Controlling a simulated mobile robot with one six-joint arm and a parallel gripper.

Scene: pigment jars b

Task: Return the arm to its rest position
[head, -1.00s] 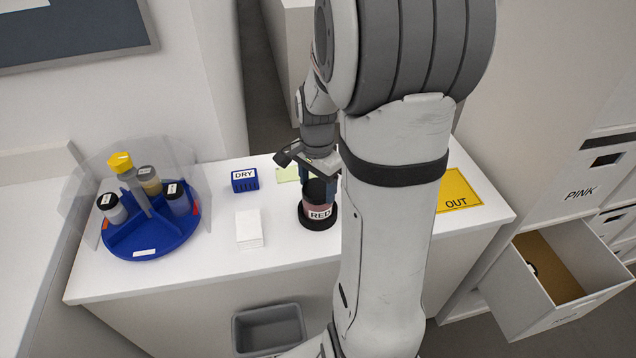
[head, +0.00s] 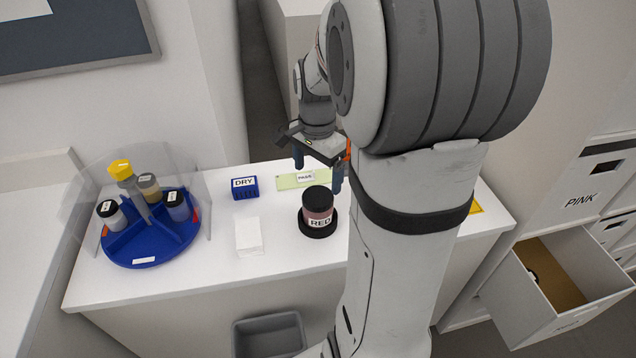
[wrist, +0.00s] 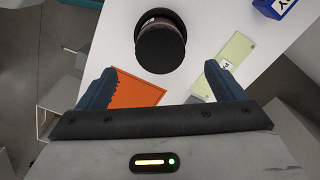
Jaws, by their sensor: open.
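My gripper (head: 318,174) hangs above the back part of the white counter (head: 205,262), open and empty. In the wrist view its two blue fingers stand wide apart (wrist: 158,82) with nothing between them. The jar labelled RED (head: 318,206) stands upright on a black round base in front of my gripper, apart from it. In the wrist view its black lid (wrist: 160,48) shows ahead of the fingers. My arm covers part of the counter's right side in the head view.
A blue carousel (head: 150,246) with several bottles and a clear shield stands left. A blue DRY block (head: 244,188), white stack (head: 248,236) and green PASS card (head: 290,181) lie on the counter. An open drawer (head: 552,280) juts out at right; a grey bin (head: 268,334) stands below.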

